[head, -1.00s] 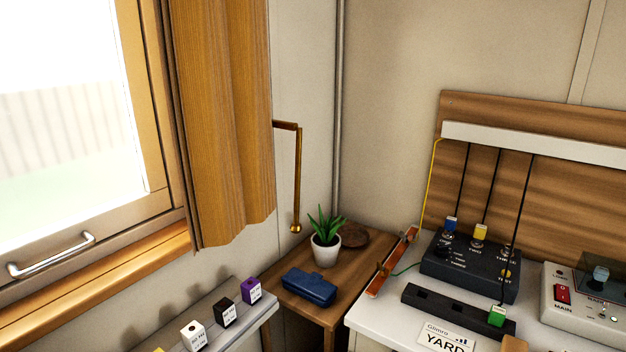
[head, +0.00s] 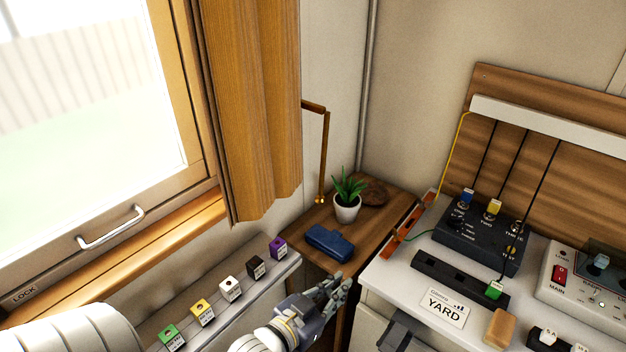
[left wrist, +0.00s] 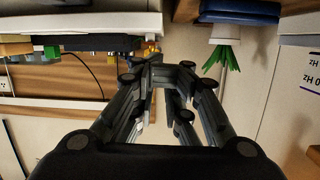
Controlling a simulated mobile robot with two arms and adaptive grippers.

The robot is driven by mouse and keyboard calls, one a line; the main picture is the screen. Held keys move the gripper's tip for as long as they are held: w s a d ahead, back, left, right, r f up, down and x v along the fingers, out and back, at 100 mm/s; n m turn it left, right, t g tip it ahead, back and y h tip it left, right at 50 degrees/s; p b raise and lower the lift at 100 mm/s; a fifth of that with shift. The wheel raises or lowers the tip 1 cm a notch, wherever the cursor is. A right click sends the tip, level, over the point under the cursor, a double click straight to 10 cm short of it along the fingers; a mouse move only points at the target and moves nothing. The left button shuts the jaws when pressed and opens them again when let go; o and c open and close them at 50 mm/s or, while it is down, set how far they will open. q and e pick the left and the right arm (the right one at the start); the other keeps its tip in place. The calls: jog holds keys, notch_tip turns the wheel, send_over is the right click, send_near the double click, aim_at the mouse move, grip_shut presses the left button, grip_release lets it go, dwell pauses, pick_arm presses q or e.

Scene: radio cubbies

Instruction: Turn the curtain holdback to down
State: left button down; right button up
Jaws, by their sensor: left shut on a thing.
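The curtain holdback (head: 325,155) is a thin brown-brass bar at the right edge of the orange-brown curtain (head: 250,110) in the head view. A short arm leaves the curtain edge and a long part hangs down to a small brass knob (head: 320,200). My left gripper (head: 340,287) is low in the head view, below and apart from the holdback, near the small wooden table's front. In the left wrist view my left gripper's fingers (left wrist: 167,72) are drawn together; what they hold cannot be made out. My right gripper is not identifiable.
The wooden corner table (head: 393,203) carries a potted plant (head: 347,207) and a blue case (head: 329,241). A sill ledge (head: 292,262) with several coloured blocks runs below the window. A white desk (head: 388,277) with control boxes stands right.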

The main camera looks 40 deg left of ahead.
pick_arm(q)
jog(key=s+a+r+n+t+y, duration=0.1)
jog(key=s+a+r+t+y, duration=0.1)
jog(key=a+r+t, duration=0.4)
jog(key=s+a+r+n+t+y, duration=0.25)
jog(key=a+r+t, duration=0.2)
jog(key=r, duration=0.25)
jog(key=p, duration=0.3)
send_near(322, 159)
notch_tip(322, 159, up, 3)
jog(key=w+p, duration=0.1)
jog(key=w, duration=0.2)
jog(key=shift+w+a+f+m, duration=0.1)
jog(key=shift+w+a+m, duration=0.05)
jog(key=shift+w+m, duration=0.2)
pick_arm(e)
jog(key=s+d+f, duration=0.1)
jog(key=s+f, duration=0.4)
jog(key=s, duration=0.3)
jog(key=s+d+f+g, duration=0.1)
jog(key=s+d+f, duration=0.1)
jog(key=s+f, duration=0.3)
jog(key=s, duration=0.3)
jog(key=shift+s+f, duration=0.15)
jog(key=shift+f, duration=0.2)
